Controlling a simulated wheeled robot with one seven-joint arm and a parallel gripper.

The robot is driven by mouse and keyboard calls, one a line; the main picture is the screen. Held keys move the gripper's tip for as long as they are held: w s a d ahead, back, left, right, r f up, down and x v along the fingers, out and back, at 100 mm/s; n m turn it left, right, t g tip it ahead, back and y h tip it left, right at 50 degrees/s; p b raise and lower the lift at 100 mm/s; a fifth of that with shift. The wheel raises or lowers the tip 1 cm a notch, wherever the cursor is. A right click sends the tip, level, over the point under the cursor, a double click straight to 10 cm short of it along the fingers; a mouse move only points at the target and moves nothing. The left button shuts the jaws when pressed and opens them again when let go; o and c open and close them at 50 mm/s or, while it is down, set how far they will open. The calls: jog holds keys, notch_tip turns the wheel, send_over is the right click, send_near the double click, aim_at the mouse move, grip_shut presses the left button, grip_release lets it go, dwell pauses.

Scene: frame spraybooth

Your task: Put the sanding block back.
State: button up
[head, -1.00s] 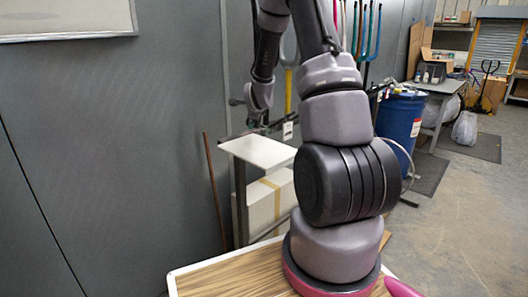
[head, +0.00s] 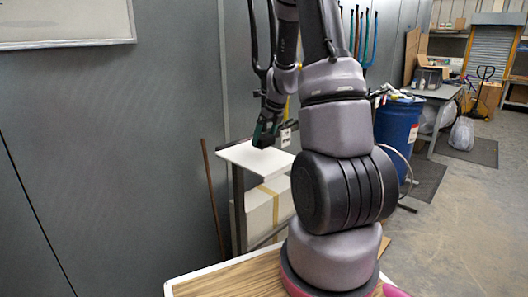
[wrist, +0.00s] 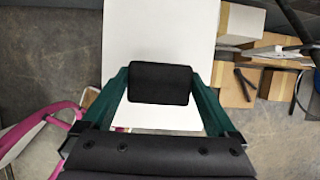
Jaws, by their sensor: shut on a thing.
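My gripper (wrist: 160,92) is shut on the sanding block, a black, rounded rectangular block (wrist: 160,83) between its two green fingers. Below the block in the wrist view is a plain white tabletop (wrist: 160,30). The block is too small and dark to make out clearly there. I cannot tell whether it touches the tabletop.
A taped cardboard box (head: 264,210) stands under the white top. A brown pole (head: 212,200) leans at its left, near the grey wall. A blue drum (head: 398,130) stands to the right. The rest of the white top looks bare.

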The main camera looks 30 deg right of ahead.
aim_at(264, 148)
notch_tip(264, 148, down, 5)
jog(key=o, duration=0.8)
jog(key=v, duration=1.2)
jog(key=s+a+r+n+t, duration=0.1)
jog(key=s+a+r+n, duration=0.6)
jog(key=a+r+n, duration=0.4)
jog(key=s+a+r+n, duration=0.2)
jog(key=s+n, duration=0.3)
jog(key=s+a+r+n+t, duration=0.1)
jog(key=s+a+r+n, duration=0.1)
jog(key=s+n, duration=0.3)
jog(key=s+a+r+n, duration=0.2)
jog(key=s+r+n, duration=0.1)
jog(key=s+n, duration=0.2)
jog(key=shift+s+n+t+y, duration=0.3)
jog(key=shift+n+t, duration=0.1)
jog(key=shift+n, duration=0.6)
